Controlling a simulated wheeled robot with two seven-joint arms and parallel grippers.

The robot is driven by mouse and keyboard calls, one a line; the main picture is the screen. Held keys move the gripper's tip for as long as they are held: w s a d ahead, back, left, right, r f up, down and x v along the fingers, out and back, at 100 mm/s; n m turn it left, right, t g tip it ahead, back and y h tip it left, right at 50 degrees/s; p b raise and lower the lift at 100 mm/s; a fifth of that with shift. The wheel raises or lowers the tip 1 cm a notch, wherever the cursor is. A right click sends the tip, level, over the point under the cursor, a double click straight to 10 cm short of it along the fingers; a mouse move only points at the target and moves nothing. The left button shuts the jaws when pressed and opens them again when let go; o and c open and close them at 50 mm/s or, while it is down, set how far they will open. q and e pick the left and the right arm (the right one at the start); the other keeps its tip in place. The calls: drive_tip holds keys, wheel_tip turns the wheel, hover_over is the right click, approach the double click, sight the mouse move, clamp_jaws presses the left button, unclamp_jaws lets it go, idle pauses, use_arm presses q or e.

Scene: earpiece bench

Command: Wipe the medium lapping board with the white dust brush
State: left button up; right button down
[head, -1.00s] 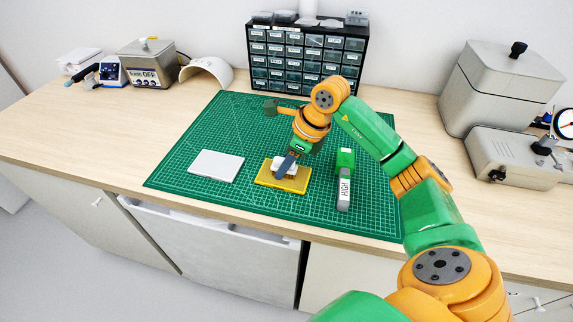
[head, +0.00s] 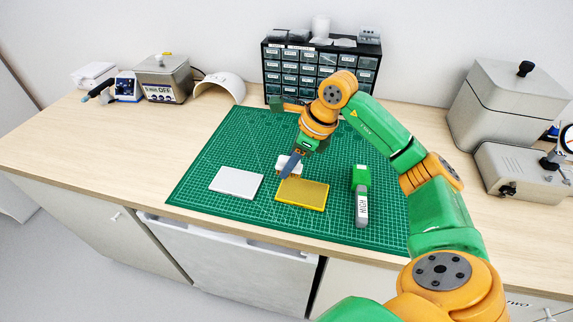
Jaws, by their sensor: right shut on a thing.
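The white dust brush (head: 284,160) is in my right gripper (head: 289,166), which is shut on it. The brush is partly hidden behind the dark fingers. It is at the far left corner of a yellow board (head: 305,194) on the green mat; I cannot tell whether it touches the board. A pale grey-white board (head: 236,183) lies to the left. No label showing which board is medium can be read. My left gripper is not in view.
A green and grey tool marked HIGH (head: 361,195) lies right of the yellow board. The green mat (head: 210,150) has bare room around the boards. A drawer cabinet (head: 287,68) stands behind it. Grey machines (head: 505,105) stand at the right.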

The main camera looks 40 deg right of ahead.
wheel_tip(320, 180, up, 2)
drive_tip(key=shift+w+p, duration=0.15)
drive_tip(key=shift+p, duration=0.4)
drive_tip(key=shift+r+p, duration=0.3)
drive_tip(key=shift+r, duration=0.15)
drive_tip(key=shift+f, duration=0.1)
